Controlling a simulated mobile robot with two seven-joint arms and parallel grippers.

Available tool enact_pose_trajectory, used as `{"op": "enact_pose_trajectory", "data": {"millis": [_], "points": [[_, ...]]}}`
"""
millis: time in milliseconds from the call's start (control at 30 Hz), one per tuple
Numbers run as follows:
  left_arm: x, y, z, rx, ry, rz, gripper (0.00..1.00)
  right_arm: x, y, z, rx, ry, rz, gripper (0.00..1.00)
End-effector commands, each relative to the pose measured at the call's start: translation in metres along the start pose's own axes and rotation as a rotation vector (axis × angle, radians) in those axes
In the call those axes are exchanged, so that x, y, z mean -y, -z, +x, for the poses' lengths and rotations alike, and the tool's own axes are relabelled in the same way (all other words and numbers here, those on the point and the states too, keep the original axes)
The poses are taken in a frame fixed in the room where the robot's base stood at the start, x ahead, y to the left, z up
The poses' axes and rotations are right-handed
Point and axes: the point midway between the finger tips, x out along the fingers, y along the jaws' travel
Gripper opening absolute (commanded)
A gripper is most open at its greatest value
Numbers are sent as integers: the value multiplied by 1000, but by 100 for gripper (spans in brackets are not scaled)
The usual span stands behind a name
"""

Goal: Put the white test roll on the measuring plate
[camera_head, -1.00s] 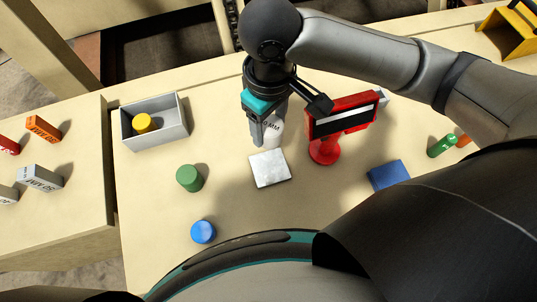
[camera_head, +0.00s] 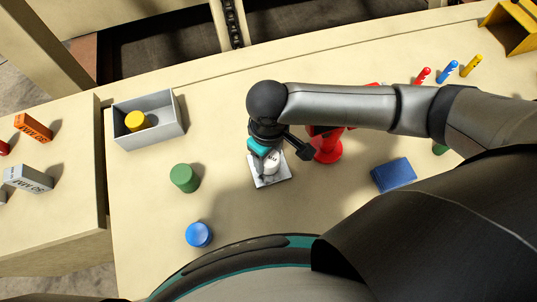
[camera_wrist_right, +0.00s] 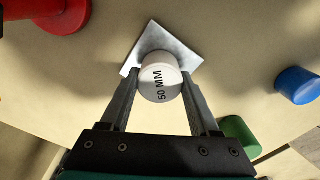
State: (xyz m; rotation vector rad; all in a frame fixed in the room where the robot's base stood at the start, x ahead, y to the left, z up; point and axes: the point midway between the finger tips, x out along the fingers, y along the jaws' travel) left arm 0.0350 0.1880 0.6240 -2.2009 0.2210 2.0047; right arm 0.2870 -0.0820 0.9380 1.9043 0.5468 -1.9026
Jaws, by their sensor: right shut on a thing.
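The white test roll (camera_wrist_right: 160,82), marked 50 MM, is between the two fingers of my right gripper (camera_wrist_right: 158,92), which is shut on it. In the head view the roll (camera_head: 271,162) shows below my right gripper (camera_head: 266,166), over the measuring plate (camera_head: 277,180). The plate is a pale grey square and also shows behind the roll in the wrist view (camera_wrist_right: 182,52). I cannot tell whether the roll touches the plate. My left gripper is not in view.
A red stand (camera_head: 327,148) is just right of the plate, partly behind my arm. A green cylinder (camera_head: 184,178), a blue cylinder (camera_head: 199,235) and a grey box (camera_head: 170,138) holding a yellow cylinder (camera_head: 138,121) are left. A blue block (camera_head: 394,174) lies right.

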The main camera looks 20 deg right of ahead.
Motion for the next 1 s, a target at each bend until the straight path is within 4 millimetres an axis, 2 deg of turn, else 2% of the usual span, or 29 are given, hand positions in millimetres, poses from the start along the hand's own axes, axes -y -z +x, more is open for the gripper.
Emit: {"op": "enact_pose_trajectory", "data": {"millis": [267, 300, 533, 567, 867, 1000], "points": [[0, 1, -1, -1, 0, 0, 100, 0, 1, 0, -1, 1, 0, 0], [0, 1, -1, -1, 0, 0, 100, 0, 0, 2, 0, 0, 0, 63], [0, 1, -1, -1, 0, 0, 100, 0, 0, 1, -1, 0, 0, 89], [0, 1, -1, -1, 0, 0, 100, 0, 0, 1, 0, 0, 0, 92], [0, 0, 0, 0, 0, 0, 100, 0, 0, -1, -1, 0, 0, 92], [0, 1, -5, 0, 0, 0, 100, 0, 1, -19, -3, 1, 0, 92]]}}
